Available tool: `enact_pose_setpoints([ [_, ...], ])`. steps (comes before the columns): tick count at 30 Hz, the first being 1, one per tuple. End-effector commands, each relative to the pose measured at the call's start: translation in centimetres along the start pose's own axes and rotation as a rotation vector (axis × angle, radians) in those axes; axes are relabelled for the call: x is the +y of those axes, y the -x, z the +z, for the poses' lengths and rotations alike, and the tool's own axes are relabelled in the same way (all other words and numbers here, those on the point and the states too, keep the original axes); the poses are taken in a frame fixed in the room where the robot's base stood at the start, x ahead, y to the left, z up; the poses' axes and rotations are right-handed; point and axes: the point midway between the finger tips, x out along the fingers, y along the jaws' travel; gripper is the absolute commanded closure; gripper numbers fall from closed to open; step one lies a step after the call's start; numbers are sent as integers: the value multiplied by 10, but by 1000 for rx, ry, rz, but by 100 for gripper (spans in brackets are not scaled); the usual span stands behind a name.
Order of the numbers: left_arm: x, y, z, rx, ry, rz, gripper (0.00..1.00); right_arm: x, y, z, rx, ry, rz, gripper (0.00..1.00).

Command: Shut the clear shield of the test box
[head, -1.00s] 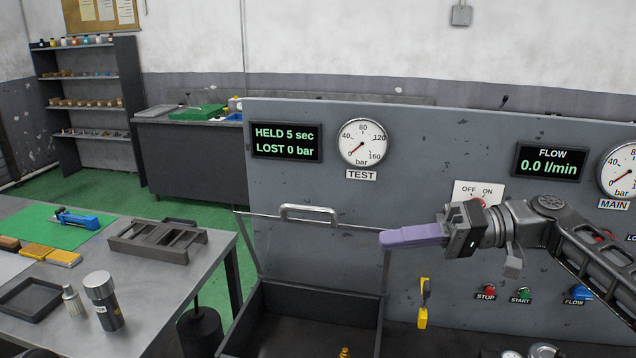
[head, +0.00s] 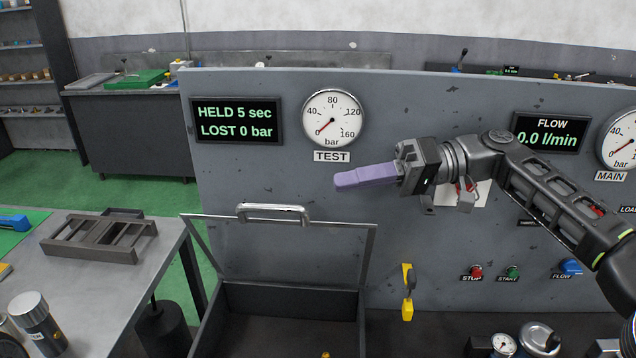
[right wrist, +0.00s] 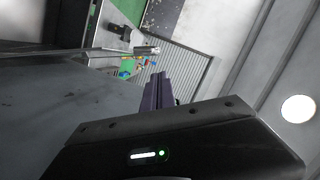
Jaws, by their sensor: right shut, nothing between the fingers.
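The test box (head: 285,332) stands open below the grey panel. Its clear shield (head: 285,253) is raised and leans back, with a metal handle (head: 273,214) along its top edge. My right gripper (head: 352,180) is shut and empty, its purple fingers pointing left. In the head view it is above and to the right of the handle, apart from it. The purple fingers also show in the right wrist view (right wrist: 158,92). My left gripper is not in view.
The panel carries a TEST gauge (head: 333,117), a readout (head: 237,120) and coloured buttons. A yellow tag or lever (head: 407,292) hangs right of the box. A table (head: 120,285) with a dark rack (head: 98,238) stands at the left.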

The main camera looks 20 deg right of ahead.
Motion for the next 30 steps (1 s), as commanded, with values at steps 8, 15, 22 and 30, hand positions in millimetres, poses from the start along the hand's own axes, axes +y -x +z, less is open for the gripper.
enact_pose_setpoints([
  [8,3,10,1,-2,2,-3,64,-3,-35,0,-4,-1,-2,100],
  [15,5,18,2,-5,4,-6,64,-2,-75,0,-2,-1,-1,100],
  [22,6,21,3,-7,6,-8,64,-1,-94,0,0,0,-1,100],
  [30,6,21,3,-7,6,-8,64,0,-96,0,0,0,0,100],
])
